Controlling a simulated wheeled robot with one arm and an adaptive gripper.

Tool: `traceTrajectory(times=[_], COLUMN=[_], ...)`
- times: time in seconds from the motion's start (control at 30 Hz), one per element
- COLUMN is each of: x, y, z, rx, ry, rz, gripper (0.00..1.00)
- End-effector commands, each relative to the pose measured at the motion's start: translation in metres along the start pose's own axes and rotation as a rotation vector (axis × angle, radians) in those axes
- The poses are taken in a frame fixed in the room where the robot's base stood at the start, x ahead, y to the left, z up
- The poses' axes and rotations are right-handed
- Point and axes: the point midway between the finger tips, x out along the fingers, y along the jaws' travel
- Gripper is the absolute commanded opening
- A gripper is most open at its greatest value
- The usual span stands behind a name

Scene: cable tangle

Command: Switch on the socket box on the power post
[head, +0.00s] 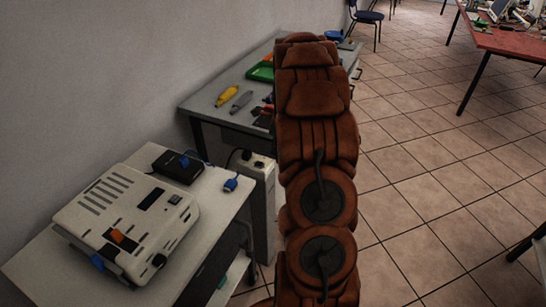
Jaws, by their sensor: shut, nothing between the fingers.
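A pale upright post or cabinet (262,200) stands between the two tables, with a black plug-like piece (247,154) on its top. It may be the power post. My brown arm hides its right side, and I cannot make out a switch on it. A black box (170,168) with a blue plug (184,160) sits on the near white table. I cannot tell whether it is a socket box. My gripper does not show; only my arm links rise through the middle of the view.
A white device (128,215) with an orange switch lies on the near white table (205,235). A loose blue plug (231,184) lies at its right edge. A grey table (215,105) behind holds tools. The tiled floor at right is open, with a red table (500,40) beyond.

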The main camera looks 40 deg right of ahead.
Motion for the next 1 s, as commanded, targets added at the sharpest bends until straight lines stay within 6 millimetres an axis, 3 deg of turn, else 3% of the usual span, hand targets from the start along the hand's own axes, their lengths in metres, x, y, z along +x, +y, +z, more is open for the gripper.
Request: traceTrajectory(times=[0.2, 0.4, 1.0], x=[-0.038, -0.055, -0.059], y=[-0.004, -0.001, -0.001], z=[0.001, 0.003, 0.004], rx=[0.003, 0.004, 0.001], ry=[-0.003, 0.000, 0.000], rz=[-0.009, -0.001, -0.002], gripper=[0.00, 0.00, 0.00])
